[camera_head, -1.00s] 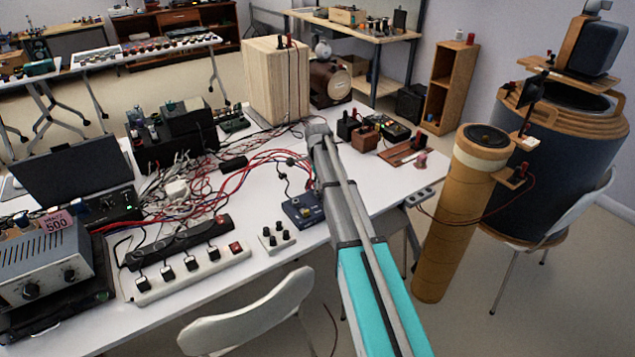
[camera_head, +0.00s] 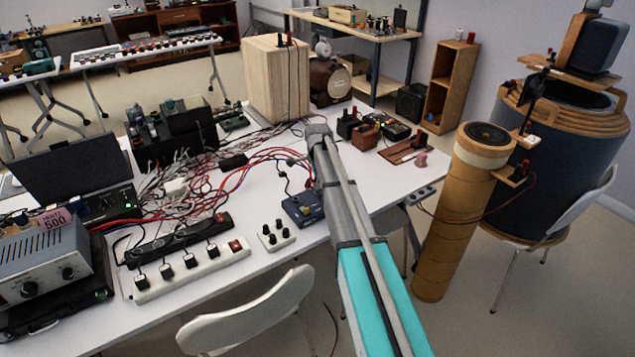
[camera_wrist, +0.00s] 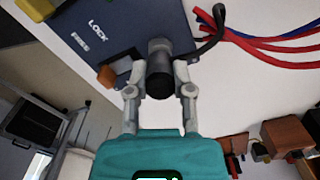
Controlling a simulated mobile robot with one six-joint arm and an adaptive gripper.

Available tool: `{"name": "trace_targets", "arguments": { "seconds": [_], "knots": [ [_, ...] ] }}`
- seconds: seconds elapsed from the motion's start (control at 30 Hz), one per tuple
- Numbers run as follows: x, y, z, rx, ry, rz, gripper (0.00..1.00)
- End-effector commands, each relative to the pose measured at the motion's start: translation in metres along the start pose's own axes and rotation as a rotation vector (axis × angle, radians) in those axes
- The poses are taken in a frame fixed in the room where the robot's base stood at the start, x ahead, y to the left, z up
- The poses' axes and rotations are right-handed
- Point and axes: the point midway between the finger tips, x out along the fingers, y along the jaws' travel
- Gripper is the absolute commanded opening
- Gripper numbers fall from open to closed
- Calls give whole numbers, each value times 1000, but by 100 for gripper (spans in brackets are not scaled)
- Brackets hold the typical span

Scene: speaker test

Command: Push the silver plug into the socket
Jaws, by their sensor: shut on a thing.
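The plug (camera_wrist: 159,70), a grey cylinder with a dark end, is between the two fingers of my gripper (camera_wrist: 160,92) in the wrist view. The fingers are shut on its sides. The far end of the plug meets or overlaps the dark blue box (camera_wrist: 120,30), which has white lettering. The socket is not visible, so I cannot tell how far the plug is in. In the head view the blue box (camera_head: 302,208) is on the white table, just left of my arm. My arm hides the gripper and plug there.
A black cable (camera_wrist: 212,45) curves beside the plug, near red and blue wires (camera_wrist: 260,40). A white knobbed box (camera_head: 276,236) and a power strip (camera_head: 190,272) are left of the blue box. Small wooden boxes (camera_head: 366,136) stand beyond my arm. A chair (camera_head: 250,318) is in front.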

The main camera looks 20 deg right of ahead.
Motion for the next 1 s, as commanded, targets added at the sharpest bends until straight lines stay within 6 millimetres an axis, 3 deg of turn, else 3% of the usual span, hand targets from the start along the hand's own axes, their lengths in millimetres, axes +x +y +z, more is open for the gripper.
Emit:
{"name": "trace_targets", "arguments": {
  "seconds": [0.6,0.63,0.8,0.83,1.0],
  "knots": [
    [9,0,0,0,0,0,0],
    [9,0,0,0,0,0,32],
    [8,0,0,0,0,0,64],
    [8,0,0,0,0,0,69],
    [8,0,0,0,0,0,70]
  ]
}}
